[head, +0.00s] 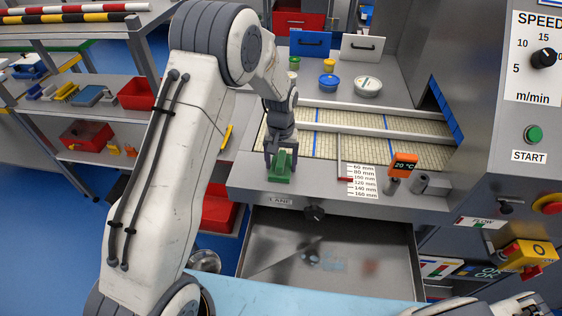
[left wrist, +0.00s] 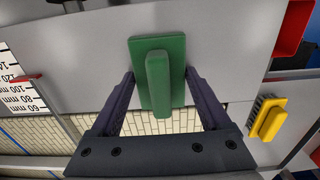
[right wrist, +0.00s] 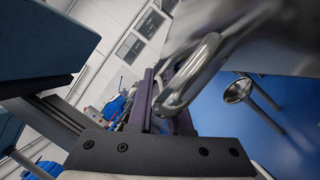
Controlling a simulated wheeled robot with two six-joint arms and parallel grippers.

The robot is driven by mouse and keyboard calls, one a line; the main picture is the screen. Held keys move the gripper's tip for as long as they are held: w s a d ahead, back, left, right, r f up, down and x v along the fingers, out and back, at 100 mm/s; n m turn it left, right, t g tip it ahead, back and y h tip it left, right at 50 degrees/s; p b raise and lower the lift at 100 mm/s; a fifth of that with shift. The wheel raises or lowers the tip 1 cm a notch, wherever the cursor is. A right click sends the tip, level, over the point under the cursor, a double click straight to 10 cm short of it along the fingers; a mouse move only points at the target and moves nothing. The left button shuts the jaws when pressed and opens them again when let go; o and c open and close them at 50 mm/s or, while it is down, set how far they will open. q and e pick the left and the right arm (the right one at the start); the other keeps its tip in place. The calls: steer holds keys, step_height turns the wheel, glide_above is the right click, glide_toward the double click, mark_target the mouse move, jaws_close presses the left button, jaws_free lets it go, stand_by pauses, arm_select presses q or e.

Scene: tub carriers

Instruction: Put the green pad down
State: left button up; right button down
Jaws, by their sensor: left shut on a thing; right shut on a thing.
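The green pad (head: 281,166) is a flat green plate with a raised grip bar. My left gripper (head: 281,155) is shut on its bar, over the left front ledge of the conveyor machine. The pad fills the middle of the left wrist view (left wrist: 157,76), between the two dark fingers. I cannot tell whether the pad touches the ledge. My right gripper (right wrist: 165,112) is shut on a shiny metal handle (right wrist: 192,75) in the right wrist view. What the handle belongs to is not clear there.
An open metal drawer (head: 330,255) lies below the ledge (head: 325,185). A white scale card (head: 362,182) and an orange display (head: 403,165) stand to the right. Behind is the tan conveyor belt (head: 320,145). A yellow-handled brush (left wrist: 268,118) is beside the pad.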

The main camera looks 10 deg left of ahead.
mark_target(281, 158)
arm_select(q)
steer(key=o, duration=1.3)
step_height(281, 158, up, 11)
steer(key=shift+r, duration=0.1)
steer(key=s+d+r+m, duration=0.2)
steer(key=s+d+r, duration=0.1)
steer(key=s, duration=0.5)
steer(key=s+d+r+m, duration=0.2)
steer(key=s+d+r, duration=0.1)
steer(key=s, duration=0.6)
steer(key=s+m, duration=0.1)
steer(key=s, duration=0.3)
steer(key=s+a+m, duration=0.1)
steer(key=s, duration=0.4)
steer(key=s+a+f+m+h, duration=0.1)
steer(key=s, duration=0.4)
steer(key=shift+s+a, duration=0.1)
steer(key=shift+a, duration=0.05)
